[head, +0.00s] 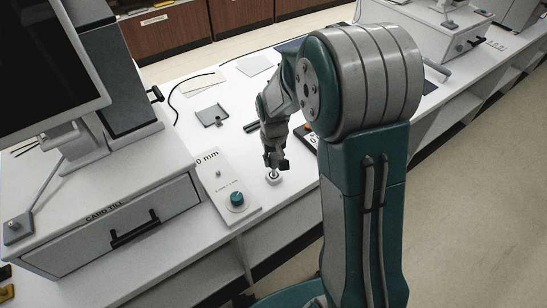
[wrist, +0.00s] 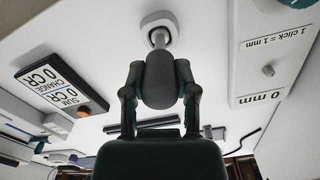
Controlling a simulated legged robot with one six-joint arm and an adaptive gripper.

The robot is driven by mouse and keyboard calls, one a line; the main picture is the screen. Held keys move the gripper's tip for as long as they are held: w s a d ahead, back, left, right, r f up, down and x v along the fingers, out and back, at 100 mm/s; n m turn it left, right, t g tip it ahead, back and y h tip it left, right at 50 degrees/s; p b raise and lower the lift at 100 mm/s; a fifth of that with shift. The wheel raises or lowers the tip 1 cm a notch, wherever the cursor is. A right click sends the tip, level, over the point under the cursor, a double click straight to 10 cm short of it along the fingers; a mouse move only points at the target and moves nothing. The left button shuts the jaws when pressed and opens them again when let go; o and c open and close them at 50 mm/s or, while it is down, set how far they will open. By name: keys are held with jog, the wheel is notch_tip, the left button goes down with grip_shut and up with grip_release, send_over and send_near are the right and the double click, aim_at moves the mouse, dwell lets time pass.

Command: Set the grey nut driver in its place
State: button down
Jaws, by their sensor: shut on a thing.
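My gripper (head: 276,162) points down over the white counter, just right of the dial panel. In the wrist view my gripper (wrist: 160,88) is shut on the thick grey handle of the nut driver (wrist: 159,72). The driver's short metal shaft points at a white round fitting (wrist: 158,18) with a dark centre. In the head view this round fitting (head: 273,178) sits on the counter directly under the fingers. The shaft end overlaps the fitting's opening; I cannot tell how deep it sits. The driver is mostly hidden by the fingers in the head view.
A dial panel (head: 220,172) marked 0 mm with a teal knob (head: 237,198) stands close left. The card till (head: 125,225) is further left. A grey plate (head: 211,115) and a dark bar (head: 251,127) lie behind. A price display (wrist: 62,88) stands nearby.

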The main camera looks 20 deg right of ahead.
jog(key=shift+c, duration=1.5)
grip_release()
notch_tip(320, 180, up, 11)
jog(key=shift+w+a+f, duration=0.1)
jog(key=shift+r, duration=0.5)
